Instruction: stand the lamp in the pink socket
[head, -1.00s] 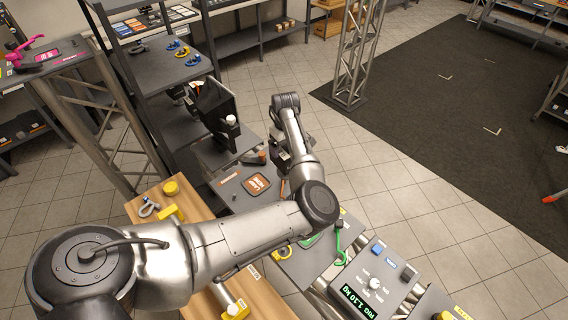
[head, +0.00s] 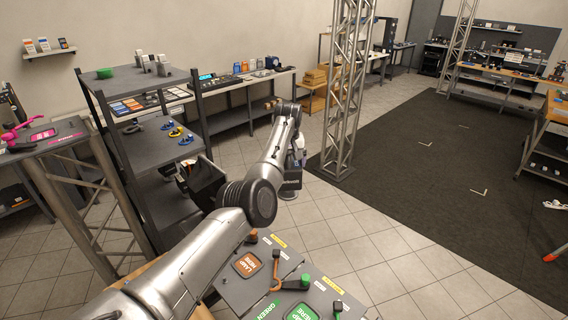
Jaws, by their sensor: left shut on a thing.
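The pink socket (head: 43,136) is a pink square pad on a dark plate, on top of a truss stand at the far left, with a pink clamp-like part beside it. My left gripper (head: 296,162) hangs from the forearm in the middle of the view, pointing down, far to the right of the pink socket. It is shut on a dark, small thing (head: 291,187), which seems to be the lamp; the wrist hides much of it and its shape is unclear. My right gripper is not in view.
A dark shelf rack (head: 140,77) stands between the pink socket and my gripper. A truss column (head: 345,110) rises right of the gripper. Open floor lies beyond.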

